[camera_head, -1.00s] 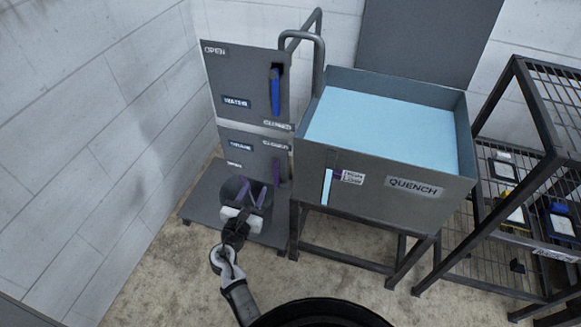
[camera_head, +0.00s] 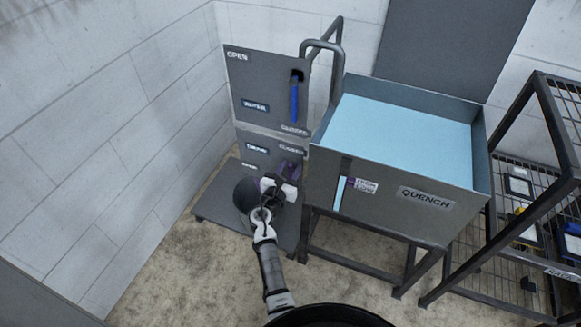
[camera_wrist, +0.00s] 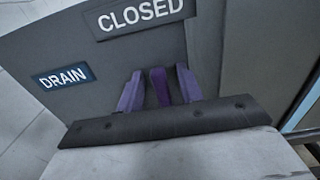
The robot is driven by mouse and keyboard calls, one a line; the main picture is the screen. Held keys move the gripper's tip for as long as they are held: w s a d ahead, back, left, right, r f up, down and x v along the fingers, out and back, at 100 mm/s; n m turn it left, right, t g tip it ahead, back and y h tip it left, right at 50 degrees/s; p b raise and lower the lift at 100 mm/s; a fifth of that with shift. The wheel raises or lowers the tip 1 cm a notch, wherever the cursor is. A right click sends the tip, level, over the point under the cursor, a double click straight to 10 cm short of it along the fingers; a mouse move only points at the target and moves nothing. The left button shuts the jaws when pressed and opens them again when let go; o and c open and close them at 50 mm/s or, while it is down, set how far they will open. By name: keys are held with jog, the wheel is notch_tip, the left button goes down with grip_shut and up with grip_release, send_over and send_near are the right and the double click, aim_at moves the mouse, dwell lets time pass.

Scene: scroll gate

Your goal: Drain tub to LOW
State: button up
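The quench tub (camera_head: 405,200) holds light-blue water (camera_head: 400,130) across its inside. Its front sight gauge (camera_head: 340,190) shows a tall blue column beside a small HIGH/LOW label (camera_head: 364,186). The purple drain lever (camera_wrist: 160,88) stands below the CLOSED label in the wrist view, with the DRAIN label (camera_wrist: 64,77) to its left. My gripper (camera_wrist: 160,72) has its two purple fingers on either side of the lever, with gaps showing on both sides. In the head view my gripper (camera_head: 286,172) is at the drain panel (camera_head: 258,152) and hides much of the lever.
A blue water lever (camera_head: 294,100) on the upper panel (camera_head: 262,82) points down by its CLOSED label. A pipe (camera_head: 339,60) curves over the tub's left corner. A wire rack (camera_head: 540,130) stands on the right. Open floor (camera_head: 180,270) lies at the front left.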

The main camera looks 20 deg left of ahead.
jog(key=shift+w, duration=0.2)
grip_shut()
jog(key=shift+a, duration=0.15)
dwell(0.3)
jog(key=shift+w+a+f+n+p, duration=0.1)
jog(key=shift+a+f+n+p, duration=0.6)
jog(key=shift+a+n, duration=1)
jog(key=shift+a+f+n+p, duration=0.45)
jog(key=shift+a+f+n, duration=0.65)
jog(key=shift+n, duration=0.95)
jog(key=shift+w+a+f+n+p, duration=0.1)
jog(key=shift+a+f+n+p, duration=0.55)
jog(key=shift+a+n, duration=1.1)
jog(key=shift+d, duration=0.1)
